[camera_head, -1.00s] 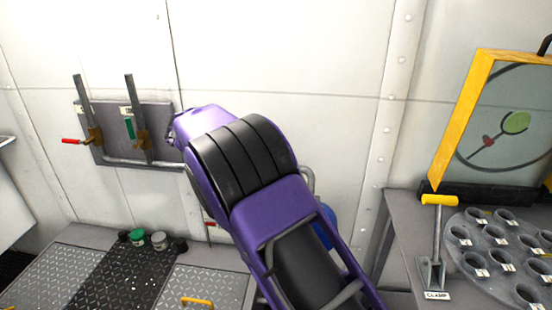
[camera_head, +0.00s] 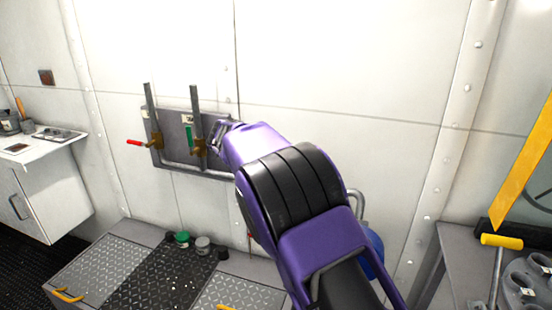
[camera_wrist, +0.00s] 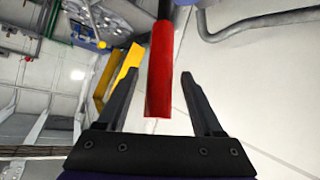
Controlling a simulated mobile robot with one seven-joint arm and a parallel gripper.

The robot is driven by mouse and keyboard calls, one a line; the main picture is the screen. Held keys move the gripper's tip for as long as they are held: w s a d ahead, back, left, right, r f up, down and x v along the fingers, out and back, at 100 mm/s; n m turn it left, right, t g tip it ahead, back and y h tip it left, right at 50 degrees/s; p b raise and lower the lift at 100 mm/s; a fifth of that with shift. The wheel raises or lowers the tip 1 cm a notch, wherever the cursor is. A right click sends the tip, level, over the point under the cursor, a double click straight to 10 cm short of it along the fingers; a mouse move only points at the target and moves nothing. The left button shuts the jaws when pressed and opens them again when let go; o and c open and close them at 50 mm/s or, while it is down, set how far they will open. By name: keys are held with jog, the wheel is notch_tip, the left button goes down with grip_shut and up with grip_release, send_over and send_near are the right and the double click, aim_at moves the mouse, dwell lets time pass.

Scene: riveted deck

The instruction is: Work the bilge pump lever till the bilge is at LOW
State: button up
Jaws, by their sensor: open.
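In the wrist view a red handle (camera_wrist: 158,85) on a dark shaft stands between the fingers of my open gripper (camera_wrist: 160,62). A gap shows on both sides of it, so the fingers are not closed on it. In the head view my purple arm covers much of the middle and hides this handle. A grey wall panel (camera_head: 175,130) carries two upright grey bars with brass fittings, and a green strip (camera_head: 188,135) beside the right bar. I cannot read any level mark.
A blue rounded object (camera_head: 372,252) shows partly behind my arm. Plated deck boxes with small jars (camera_head: 203,245) lie below the panel. A white counter (camera_head: 40,145) stands at left. A bench with a yellow-topped clamp lever (camera_head: 501,240) stands at right.

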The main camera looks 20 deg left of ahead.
jog(key=p+v, duration=0.3)
jog(key=v, duration=1)
jog(key=shift+a+r, duration=0.15)
jog(key=shift+a, duration=0.1)
jog(key=shift+s, duration=0.15)
